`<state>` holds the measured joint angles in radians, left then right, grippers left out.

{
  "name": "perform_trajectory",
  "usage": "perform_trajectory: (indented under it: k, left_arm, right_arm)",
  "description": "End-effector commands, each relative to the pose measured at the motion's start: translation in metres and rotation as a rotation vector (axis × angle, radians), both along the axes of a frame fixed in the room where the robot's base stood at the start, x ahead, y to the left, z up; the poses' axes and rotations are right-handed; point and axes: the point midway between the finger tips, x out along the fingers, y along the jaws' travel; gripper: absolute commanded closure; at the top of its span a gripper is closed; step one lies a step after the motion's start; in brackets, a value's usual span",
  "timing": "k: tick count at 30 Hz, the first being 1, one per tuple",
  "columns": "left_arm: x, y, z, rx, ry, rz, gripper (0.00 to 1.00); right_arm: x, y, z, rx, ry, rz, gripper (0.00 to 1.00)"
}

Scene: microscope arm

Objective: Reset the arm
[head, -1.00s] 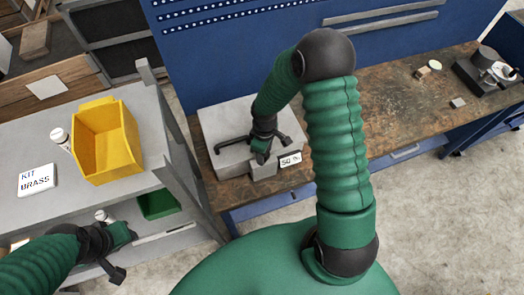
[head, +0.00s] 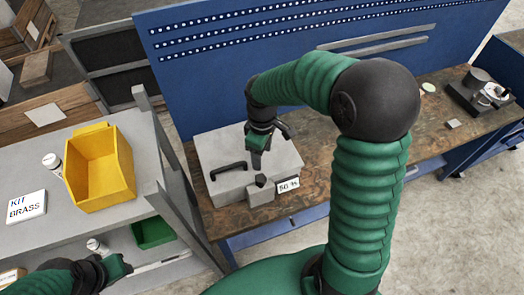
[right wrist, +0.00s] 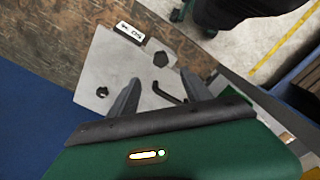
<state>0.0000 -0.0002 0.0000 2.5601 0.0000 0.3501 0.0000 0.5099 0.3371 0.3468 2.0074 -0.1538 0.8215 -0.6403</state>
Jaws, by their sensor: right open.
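A grey block-shaped fixture (head: 222,150) sits on the workbench. It has a black bar handle (head: 228,170) on top, a dark knob (head: 261,180) on a lower front step, and a white label (head: 288,185). My right gripper (head: 257,160) points down over the fixture, behind the knob. In the right wrist view its open fingers (right wrist: 157,92) stand apart, with the black handle (right wrist: 168,94) seen between them and the knob (right wrist: 160,59) beyond; it holds nothing. A round dark hole (right wrist: 103,92) shows in the top. My left gripper (head: 115,268) is low at the shelf, its jaws unclear.
The grey shelf unit (head: 100,225) at left bears a yellow bin (head: 98,170) and a "KIT BRASS" card (head: 27,206); a green bin (head: 153,232) is below. A dark device (head: 480,95) stands on the workbench (head: 315,155) at right. A blue panel (head: 215,95) rises behind.

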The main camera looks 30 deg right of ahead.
Motion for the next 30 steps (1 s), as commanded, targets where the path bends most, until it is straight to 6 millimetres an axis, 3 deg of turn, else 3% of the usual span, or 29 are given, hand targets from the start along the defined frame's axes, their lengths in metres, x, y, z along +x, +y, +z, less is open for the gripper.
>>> perform_trajectory:
  k: [6, 19, 20, 23, 24, 27, 30]
  left_arm:
    - [0.000, 0.000, -0.003, 0.000, 0.000, 0.000, 0.64]
    - [0.000, 0.000, -0.007, 0.000, 0.000, 0.000, 0.64]
    - [0.000, 0.000, -0.013, 0.000, 0.000, 0.000, 0.64]
    - [0.000, 0.000, -0.053, 0.000, -0.001, 0.000, 0.64]
    - [0.000, 0.000, -0.072, 0.000, 0.000, 0.000, 0.64]
    - [0.000, 0.000, -0.106, 0.000, 0.001, 0.000, 0.64]
    - [0.000, 0.000, -0.119, 0.000, 0.001, 0.000, 0.64]
  right_arm:
    - [0.000, 0.000, 0.019, 0.001, 0.001, 0.000, 0.43]
    - [-0.002, 0.002, 0.014, -0.001, -0.002, -0.008, 0.43]
    - [-0.004, 0.006, 0.005, -0.003, -0.005, -0.019, 0.43]
    - [-0.022, 0.031, -0.046, -0.014, -0.052, -0.130, 0.43]
    - [-0.033, 0.043, -0.070, -0.012, -0.082, -0.203, 0.43]
    - [-0.060, 0.065, -0.115, 0.016, -0.163, -0.386, 0.43]
    - [-0.077, 0.077, -0.135, 0.053, -0.213, -0.515, 0.43]
